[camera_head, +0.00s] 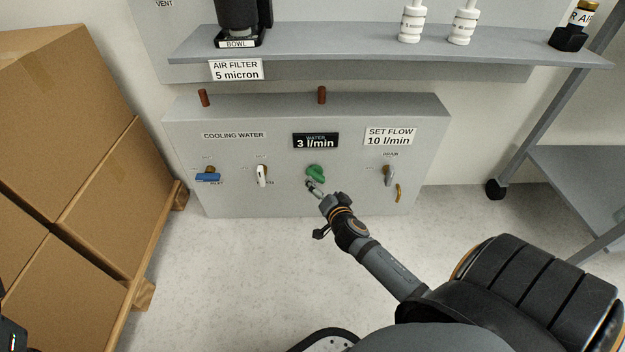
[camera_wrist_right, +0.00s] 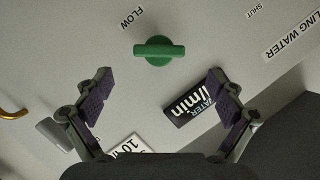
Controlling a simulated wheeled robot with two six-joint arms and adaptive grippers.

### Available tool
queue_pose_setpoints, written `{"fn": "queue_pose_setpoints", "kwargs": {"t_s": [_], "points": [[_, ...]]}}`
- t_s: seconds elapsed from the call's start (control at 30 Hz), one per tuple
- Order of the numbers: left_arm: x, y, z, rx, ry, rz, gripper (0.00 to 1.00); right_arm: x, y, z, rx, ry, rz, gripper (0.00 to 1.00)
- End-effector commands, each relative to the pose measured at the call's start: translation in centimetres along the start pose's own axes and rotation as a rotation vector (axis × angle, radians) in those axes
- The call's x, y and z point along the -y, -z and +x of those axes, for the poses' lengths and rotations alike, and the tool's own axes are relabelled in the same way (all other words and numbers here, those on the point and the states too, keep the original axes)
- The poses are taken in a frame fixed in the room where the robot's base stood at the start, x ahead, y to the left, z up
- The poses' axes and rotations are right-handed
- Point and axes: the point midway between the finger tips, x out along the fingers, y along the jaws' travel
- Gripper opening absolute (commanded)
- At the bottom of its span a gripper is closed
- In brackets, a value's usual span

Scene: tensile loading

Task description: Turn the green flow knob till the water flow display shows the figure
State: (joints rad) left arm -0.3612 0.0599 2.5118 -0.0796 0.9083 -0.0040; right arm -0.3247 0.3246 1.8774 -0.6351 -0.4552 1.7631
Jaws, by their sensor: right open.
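The green flow knob (camera_head: 316,172) is on the front of the grey cooling water panel, below the dark water display (camera_head: 315,141). The display reads 3 l/min. A white SET FLOW label (camera_head: 389,136) to its right reads 10 l/min. My right gripper (camera_head: 313,187) is just in front of and below the knob in the head view. In the right wrist view the gripper (camera_wrist_right: 160,74) is open and empty, its fingers apart. There the knob (camera_wrist_right: 159,51) shows beyond the fingertips, between the two sides, apart from both.
A blue-handled valve (camera_head: 208,177) and a white-handled valve (camera_head: 262,176) are left of the knob. A grey drain lever (camera_head: 389,175) is to the right. A shelf (camera_head: 350,45) juts out above the panel. Stacked cartons (camera_head: 60,110) stand at left. The floor in front is clear.

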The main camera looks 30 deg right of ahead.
Motion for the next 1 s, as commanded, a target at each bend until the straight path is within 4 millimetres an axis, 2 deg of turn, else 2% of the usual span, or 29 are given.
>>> {"fn": "queue_pose_setpoints", "kwargs": {"t_s": [0.03,0.2,0.33,0.5,0.77,1.0], "points": [[-0.1,-0.1,-0.8,0.002,-0.002,0.001,0.4,-0.2,-0.2,1.3,-0.003,0.002,0.0,0.94],[-0.5,-0.3,-2.2,0.006,-0.01,0.007,0.4,-0.3,-0.3,5.0,-0.002,0.001,0.0,0.94],[-0.7,-0.5,-3.0,0.009,-0.014,0.01,0.4,-0.2,-0.2,7.1,0.0,0.001,0.0,0.94],[-0.8,-0.5,-3.3,0.011,-0.017,0.012,0.4,-0.1,-0.1,8.3,0.001,0.001,-0.001,0.94],[-0.8,-0.5,-3.2,0.011,-0.017,0.012,0.4,-0.1,-0.1,8.4,0.001,0.0,-0.002,0.94],[-0.8,-0.5,-3.2,0.012,-0.017,0.012,0.4,-0.1,-0.1,8.4,0.001,0.0,-0.002,0.62]]}}
